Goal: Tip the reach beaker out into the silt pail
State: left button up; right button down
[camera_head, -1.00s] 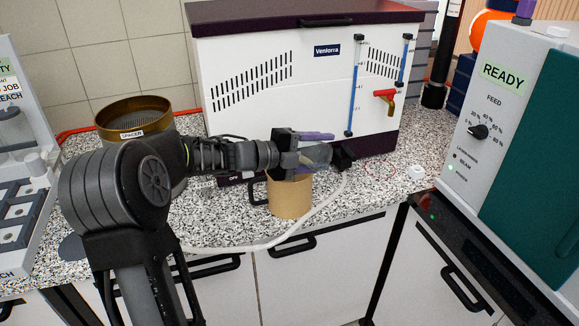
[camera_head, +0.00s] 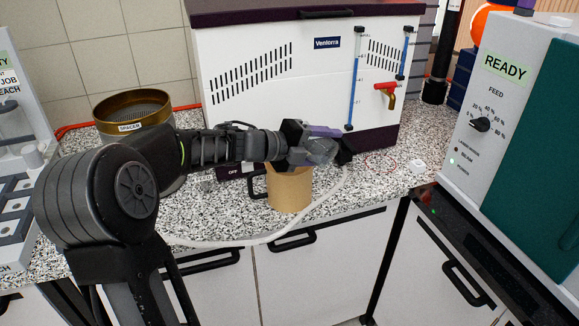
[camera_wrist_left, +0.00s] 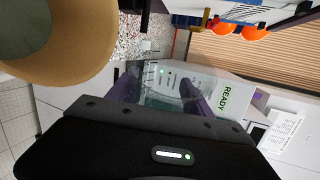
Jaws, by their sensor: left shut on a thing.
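My left gripper (camera_head: 316,146) is shut on a clear beaker (camera_head: 321,152), which lies tilted well over from upright. In the left wrist view the see-through beaker (camera_wrist_left: 158,88) sits between the purple fingers. A tan pail (camera_head: 290,190) with a black handle, which I take to be the silt pail, stands on the speckled counter just below the gripper. Its opening is partly hidden by the gripper in the head view. In the left wrist view the pail (camera_wrist_left: 92,62) is at upper left, with grey-green inside it. I cannot tell what the beaker holds. My right gripper is not in view.
A white Ventorra cabinet (camera_head: 270,110) with a red-handled tap (camera_head: 386,92) stands behind. A brass sieve marked SPACER (camera_head: 135,115) is at left. A READY machine (camera_head: 500,115) is at right. A pale hose (camera_head: 240,243) runs along the counter's front edge.

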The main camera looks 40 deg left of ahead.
pick_arm(q)
jog(key=shift+a+f, duration=0.1)
jog(key=shift+a, duration=0.15)
jog(key=shift+d, duration=0.1)
